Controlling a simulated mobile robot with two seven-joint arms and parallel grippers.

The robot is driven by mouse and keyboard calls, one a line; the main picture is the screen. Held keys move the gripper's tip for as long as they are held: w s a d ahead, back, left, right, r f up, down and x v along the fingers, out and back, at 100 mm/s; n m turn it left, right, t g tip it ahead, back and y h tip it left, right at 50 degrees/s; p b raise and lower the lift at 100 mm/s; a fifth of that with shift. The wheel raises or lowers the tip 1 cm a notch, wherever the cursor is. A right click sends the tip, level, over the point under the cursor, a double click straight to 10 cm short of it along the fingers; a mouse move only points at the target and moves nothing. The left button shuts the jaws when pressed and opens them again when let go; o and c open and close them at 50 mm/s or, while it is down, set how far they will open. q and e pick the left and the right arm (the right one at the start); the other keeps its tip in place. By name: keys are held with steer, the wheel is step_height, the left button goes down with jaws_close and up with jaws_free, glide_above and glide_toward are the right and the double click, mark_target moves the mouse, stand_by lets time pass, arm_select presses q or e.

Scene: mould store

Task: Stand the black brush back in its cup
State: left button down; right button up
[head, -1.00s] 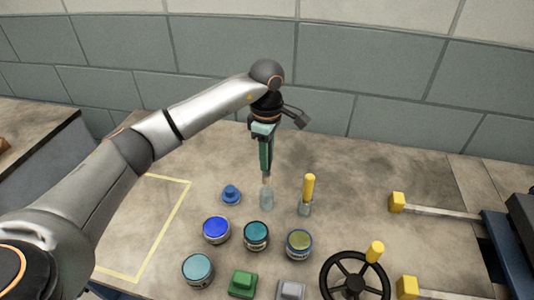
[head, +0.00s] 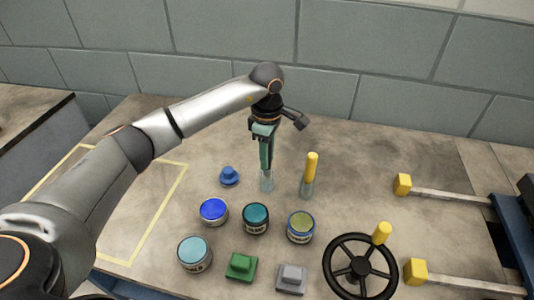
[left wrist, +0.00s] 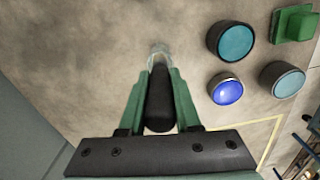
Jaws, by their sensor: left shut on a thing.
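My left gripper (head: 266,166) is shut on the black brush, whose dark handle (left wrist: 159,98) shows between the green fingers in the left wrist view. The brush points down at a clear cup (head: 267,182) on the bench. The fingertips are right at the top of that cup, and the brush's lower end seems to be inside its mouth. The cup's rim also shows beyond the handle in the left wrist view (left wrist: 160,49). Fingers and handle hide the brush's tip, so I cannot tell how deep it sits. My right gripper is out of view.
A second clear cup (head: 306,189) holds a yellow-handled brush (head: 311,166) to the right. A blue knobbed piece (head: 229,176) stands left. Several paint jars (head: 256,218), a green block (head: 241,267), a grey block (head: 291,279) and a black handwheel (head: 360,269) stand in front.

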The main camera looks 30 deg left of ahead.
arm_select(q)
steer(key=shift+f, duration=0.15)
steer(key=c, duration=0.5)
jaws_free()
steer(key=shift+c, duration=0.2)
step_height(320, 180, up, 12)
steer(key=shift+r+p, duration=0.25)
steer(key=shift+p, duration=0.05)
stand_by(0.8)
